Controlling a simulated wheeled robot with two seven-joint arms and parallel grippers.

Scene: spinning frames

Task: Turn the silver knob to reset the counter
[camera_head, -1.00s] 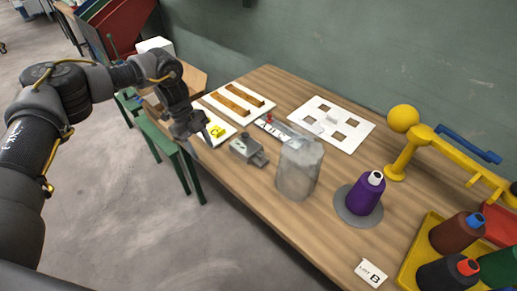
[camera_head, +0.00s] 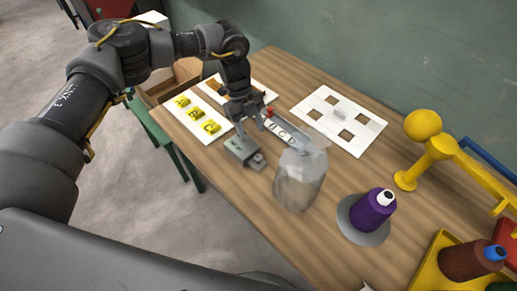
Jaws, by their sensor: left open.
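A small grey box (camera_head: 239,151), which looks like the counter, sits on the wooden table with a dark face on top. A silver knob (camera_head: 258,161) sticks out at its right side. My left gripper (camera_head: 248,128) is open and empty, pointing down just above and behind the box. Its fingers overlap the box's far edge in the picture, so I cannot tell whether they touch it. The knob stays visible in front of the fingers. My right gripper is out of view.
A lettered strip (camera_head: 281,130) with a red knob lies behind. A card with yellow letter tiles (camera_head: 184,114) is at left, a white plate with square holes (camera_head: 363,125) behind, a purple spool (camera_head: 372,210) at right.

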